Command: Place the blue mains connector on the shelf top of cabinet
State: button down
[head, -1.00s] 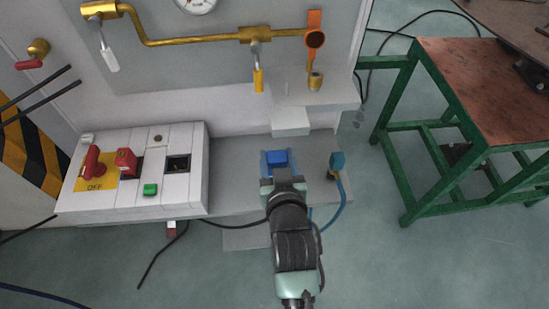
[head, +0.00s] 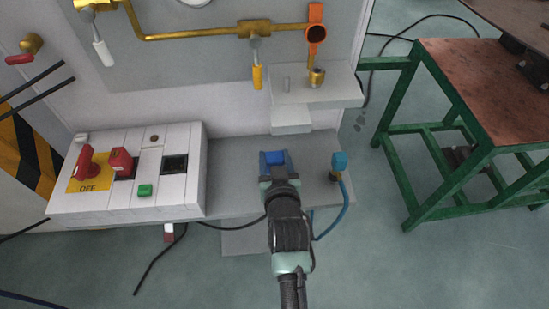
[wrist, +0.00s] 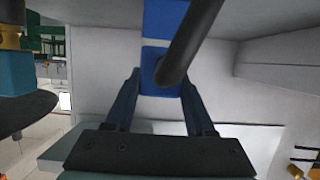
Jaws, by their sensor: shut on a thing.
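My gripper (head: 276,164) is shut on the blue mains connector (head: 273,157), which shows between its fingers in the head view. In the wrist view, the blue connector (wrist: 158,68) sits between the dark fingers of the gripper (wrist: 160,84), with a thick dark cable crossing in front of it. In the head view the gripper appears over the grey lower shelf (head: 228,165) of the cabinet (head: 215,110). I cannot tell whether the connector touches the shelf. A smaller grey upper ledge (head: 335,90) lies behind and to the right.
A switch box (head: 105,195) with red and green controls stands left of the gripper. A blue hose fitting (head: 340,161) stands on the right. Brass pipework (head: 195,36) runs above. A green-framed table (head: 432,150) is at the far right. The shelf between box and gripper is bare.

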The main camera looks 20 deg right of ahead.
jog(key=shift+f, duration=0.15)
jog(key=shift+c, duration=1.2)
grip_release()
jog(key=shift+s+r, duration=0.25)
jog(key=p+v, duration=0.2)
jog(key=v, duration=0.9)
jog(key=shift+s+p, duration=0.25)
jog(key=shift+p, duration=0.1)
jog(key=shift+s+a, duration=0.1)
jog(key=shift+a, duration=0.1)
